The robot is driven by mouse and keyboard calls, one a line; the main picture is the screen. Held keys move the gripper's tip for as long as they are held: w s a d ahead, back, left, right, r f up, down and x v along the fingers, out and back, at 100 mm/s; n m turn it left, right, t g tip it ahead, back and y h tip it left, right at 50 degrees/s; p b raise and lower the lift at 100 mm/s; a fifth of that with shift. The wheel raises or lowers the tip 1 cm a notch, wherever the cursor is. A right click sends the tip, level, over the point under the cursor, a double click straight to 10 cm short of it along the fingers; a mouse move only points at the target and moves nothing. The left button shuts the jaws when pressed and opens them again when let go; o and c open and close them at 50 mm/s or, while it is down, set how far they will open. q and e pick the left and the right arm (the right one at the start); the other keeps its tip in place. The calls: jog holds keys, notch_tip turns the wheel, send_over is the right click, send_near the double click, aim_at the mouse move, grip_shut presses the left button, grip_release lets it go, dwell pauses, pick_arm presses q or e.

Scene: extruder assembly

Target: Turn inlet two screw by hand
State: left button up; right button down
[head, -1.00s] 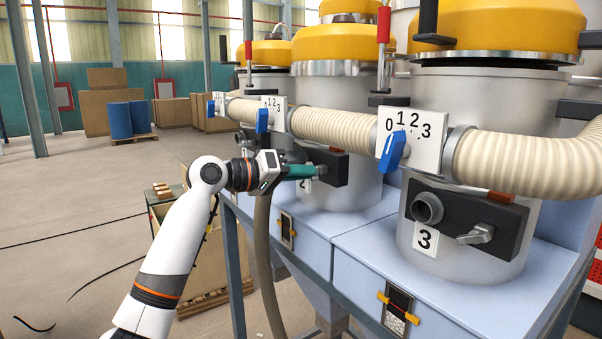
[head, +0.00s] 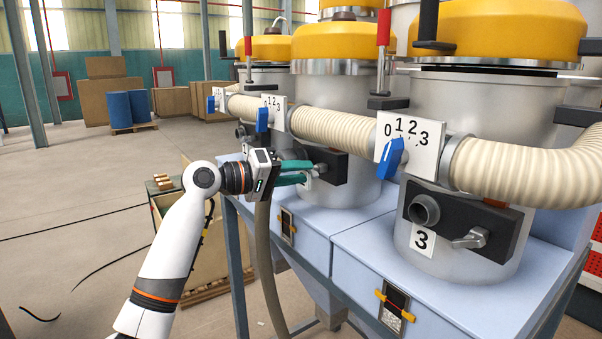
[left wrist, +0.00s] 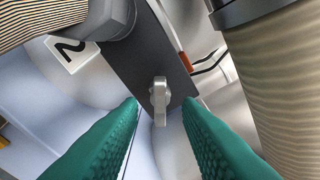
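The inlet two screw (left wrist: 160,100) is a small grey metal wing handle on a dark plate, seen in the left wrist view. A white label with a 2 (left wrist: 70,50) is beside it. My left gripper (head: 306,172) is at the second hopper in the head view, its green fingers spread apart. In the left wrist view the fingers lie on either side of the screw, with gaps, and hold nothing. The gripper partly hides the dark plate (head: 331,170) in the head view. My right gripper is not in view.
A beige hose (head: 263,250) hangs below my left gripper. Inlet three's plate (head: 450,225) with its own screw (head: 471,238) is at the right. A blue selector handle (head: 392,157) and ribbed pipe (head: 335,128) run above. The light-blue cabinet top (head: 350,225) is mostly clear.

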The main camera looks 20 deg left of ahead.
pick_arm(q)
jog(key=shift+s+f+b+v, duration=0.1)
jog(key=shift+b+v, duration=0.1)
jog(key=shift+v, duration=1)
jog(key=shift+s+f+b+v, duration=0.1)
jog(key=shift+b+v, duration=0.1)
jog(key=shift+v, duration=1)
jog(key=shift+d, duration=0.2)
